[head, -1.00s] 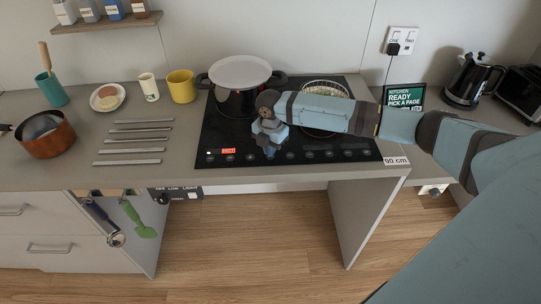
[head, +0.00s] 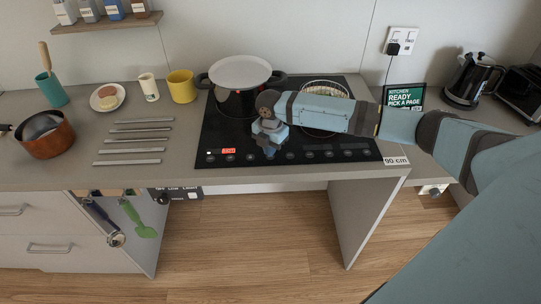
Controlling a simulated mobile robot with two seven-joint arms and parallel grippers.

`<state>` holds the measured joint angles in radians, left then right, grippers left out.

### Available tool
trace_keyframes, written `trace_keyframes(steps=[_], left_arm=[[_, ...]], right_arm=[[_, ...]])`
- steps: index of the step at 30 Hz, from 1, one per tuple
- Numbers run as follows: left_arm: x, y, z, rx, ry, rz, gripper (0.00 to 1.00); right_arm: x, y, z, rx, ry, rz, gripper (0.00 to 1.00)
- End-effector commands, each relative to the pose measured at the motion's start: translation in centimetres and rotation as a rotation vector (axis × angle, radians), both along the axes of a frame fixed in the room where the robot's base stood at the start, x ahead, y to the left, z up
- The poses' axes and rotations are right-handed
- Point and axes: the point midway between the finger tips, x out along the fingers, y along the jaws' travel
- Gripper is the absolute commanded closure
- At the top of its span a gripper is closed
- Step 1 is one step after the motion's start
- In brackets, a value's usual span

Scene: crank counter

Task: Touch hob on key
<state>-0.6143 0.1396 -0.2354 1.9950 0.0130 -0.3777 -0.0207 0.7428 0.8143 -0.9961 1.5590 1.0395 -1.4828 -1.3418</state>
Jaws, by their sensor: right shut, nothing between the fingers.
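The black glass hob (head: 218,135) is set in the counter, with a row of round touch keys (head: 308,155) along its front edge. A small red lit label (head: 228,151) shows at the left of that row. My right gripper (head: 270,153) is shut and empty, pointing down at the key row just right of the red label. Its tips are at or just above the glass; I cannot tell if they touch. The gripper hides the keys right under it. My left gripper is not in view.
A lidded pot (head: 240,75) stands on the hob's back left. A round patterned item (head: 326,89) is behind my right forearm. Metal bars (head: 135,140), a copper pot (head: 45,134) and a yellow mug (head: 181,86) are on the left counter. A kettle (head: 472,80) stands at right.

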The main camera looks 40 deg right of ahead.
Motion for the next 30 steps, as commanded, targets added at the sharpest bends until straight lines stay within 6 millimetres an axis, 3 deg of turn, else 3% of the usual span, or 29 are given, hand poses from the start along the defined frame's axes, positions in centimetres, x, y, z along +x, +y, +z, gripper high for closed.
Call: trace_keyframes(steps=[22,30], left_arm=[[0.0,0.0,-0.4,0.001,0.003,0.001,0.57],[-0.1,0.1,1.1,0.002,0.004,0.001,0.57]], right_arm=[[0.0,0.0,-1.4,0.001,0.000,0.000,1.00],[0.0,0.0,0.1,0.001,0.000,0.000,1.00]])
